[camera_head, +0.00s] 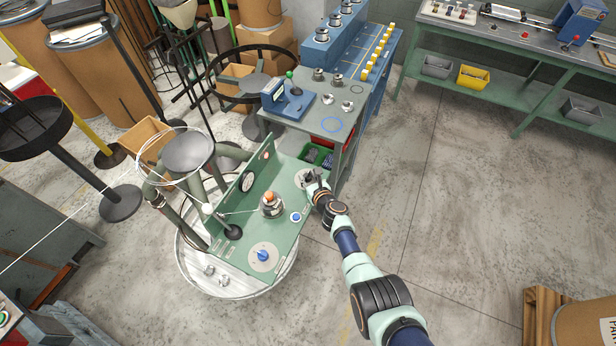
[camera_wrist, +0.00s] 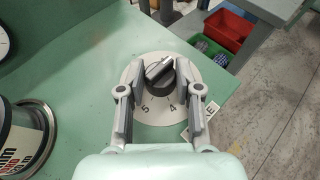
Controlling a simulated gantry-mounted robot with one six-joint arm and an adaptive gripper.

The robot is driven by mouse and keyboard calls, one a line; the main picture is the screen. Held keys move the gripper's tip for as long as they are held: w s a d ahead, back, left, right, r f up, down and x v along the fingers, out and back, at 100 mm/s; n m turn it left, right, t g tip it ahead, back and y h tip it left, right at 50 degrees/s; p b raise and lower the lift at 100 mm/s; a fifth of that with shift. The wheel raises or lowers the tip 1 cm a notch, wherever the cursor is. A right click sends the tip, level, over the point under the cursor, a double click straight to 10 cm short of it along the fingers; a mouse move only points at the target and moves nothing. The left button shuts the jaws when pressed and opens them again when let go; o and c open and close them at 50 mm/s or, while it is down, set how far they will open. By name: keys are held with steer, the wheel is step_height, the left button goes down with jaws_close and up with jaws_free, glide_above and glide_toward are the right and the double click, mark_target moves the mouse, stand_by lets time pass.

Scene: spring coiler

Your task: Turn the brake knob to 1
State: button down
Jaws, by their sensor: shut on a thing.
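The brake knob (camera_wrist: 157,72) is dark grey with a lighter ridge across its top. It sits at the centre of a round white dial (camera_wrist: 134,80) on the green machine plate. The figures 5 and 4 show on the near part of the dial; the 1 cannot be made out. My gripper (camera_wrist: 169,88) has one finger on each side of the knob and is shut on it. In the head view my gripper (camera_head: 313,180) is at the plate's far right corner and covers most of the knob. The ridge lies slanted between the fingers.
The green plate (camera_head: 285,232) also bears a blue knob on a dial (camera_head: 263,255), a smaller blue knob (camera_head: 296,217) and an orange-topped spool (camera_head: 270,204). A grey bench (camera_head: 310,115) with red and green bins stands close behind. Open floor lies to the right.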

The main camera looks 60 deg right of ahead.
steer(key=shift+s+d+f+n+t+y+b, duration=0.1)
steer(key=shift+n+t+y+b, duration=0.15)
steer(key=shift+n+y, duration=0.2)
steer(key=shift+d+n+t+y+b, duration=0.1)
steer(key=shift+n+t+y+b, duration=0.05)
steer(key=shift+n+t+y, duration=0.25)
steer(key=n+y+b, duration=0.1)
steer(key=n+t+y+b, duration=0.1)
steer(key=y+b, duration=0.1)
steer(key=shift+d+f+n, duration=0.1)
steer(key=shift+f+n, duration=0.1)
steer(key=shift+n, duration=0.15)
steer(key=n+t+y+b, duration=0.1)
steer(key=y+b, duration=0.1)
steer(key=b, duration=0.1)
steer(key=shift+n, duration=0.4)
steer(key=shift+r+n+y+b, duration=0.15)
steer(key=shift+n+y+b, duration=0.45)
steer(key=shift+b, duration=0.55)
steer(key=shift+r, duration=0.1)
steer(key=c, duration=0.8)
jaws_free()
steer(key=shift+s+r, duration=0.1)
steer(key=shift+s, duration=0.05)
